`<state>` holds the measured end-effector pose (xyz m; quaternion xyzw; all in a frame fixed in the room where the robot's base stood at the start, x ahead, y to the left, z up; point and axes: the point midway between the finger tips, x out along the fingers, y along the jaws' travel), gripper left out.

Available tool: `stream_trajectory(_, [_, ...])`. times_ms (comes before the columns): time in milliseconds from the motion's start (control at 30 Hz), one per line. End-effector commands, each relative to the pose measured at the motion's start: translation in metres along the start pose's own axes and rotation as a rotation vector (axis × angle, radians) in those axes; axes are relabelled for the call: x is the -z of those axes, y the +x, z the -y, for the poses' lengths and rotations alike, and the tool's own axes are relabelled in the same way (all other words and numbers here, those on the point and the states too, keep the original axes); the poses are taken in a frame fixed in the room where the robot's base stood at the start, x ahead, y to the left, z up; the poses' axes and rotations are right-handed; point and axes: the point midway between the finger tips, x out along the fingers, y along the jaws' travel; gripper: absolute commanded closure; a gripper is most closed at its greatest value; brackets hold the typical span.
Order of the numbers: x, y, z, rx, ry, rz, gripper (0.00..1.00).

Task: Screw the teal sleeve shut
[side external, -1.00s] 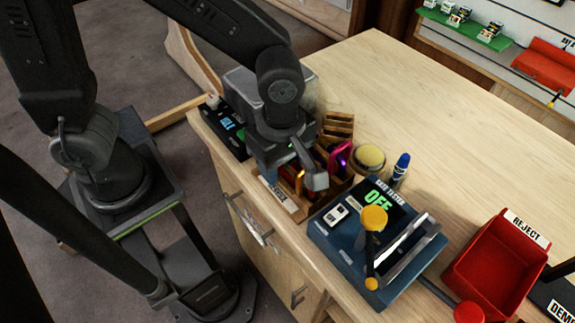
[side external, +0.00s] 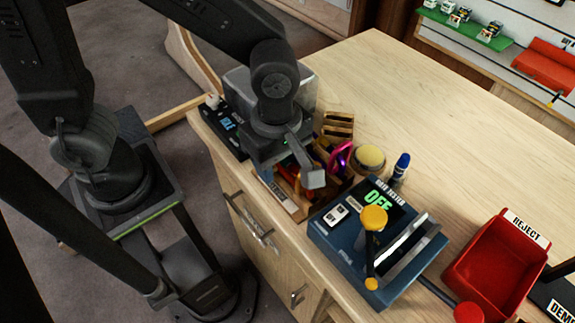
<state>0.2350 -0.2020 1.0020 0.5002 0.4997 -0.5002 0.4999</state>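My gripper (side external: 300,178) points down over the wooden rack (side external: 338,126) near the table's left front edge. One grey fingertip shows; the other is hidden, so its opening cannot be told. A magenta-purple carabiner (side external: 341,158) stands in the rack just right of the gripper. Bits of red and orange gear show beside and below the fingers, mostly covered by them. No teal sleeve can be made out; the gripper and wrist block the view there. Whether anything is held cannot be seen.
A blue gate tester (side external: 322,234) reading "OFF", with a yellow-knobbed lever (side external: 373,217), stands to the right. A yellow-topped round pad (side external: 370,157) and a blue-capped bottle (side external: 401,166) are behind it. The red REJECT bin (side external: 500,222) is farther right. The table's back is clear.

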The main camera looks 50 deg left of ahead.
Motion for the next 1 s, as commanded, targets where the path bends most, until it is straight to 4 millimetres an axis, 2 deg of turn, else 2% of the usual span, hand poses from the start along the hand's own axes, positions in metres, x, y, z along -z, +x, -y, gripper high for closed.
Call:
stream_trajectory(433, [0.0,-0.015,0.001,0.001,0.0,0.0,0.53])
stream_trajectory(833, [0.0,-0.016,0.0,0.001,0.0,-0.001,0.53])
stream_trajectory(1000, [0.0,-0.016,-0.008,0.001,-0.001,0.0,0.53])
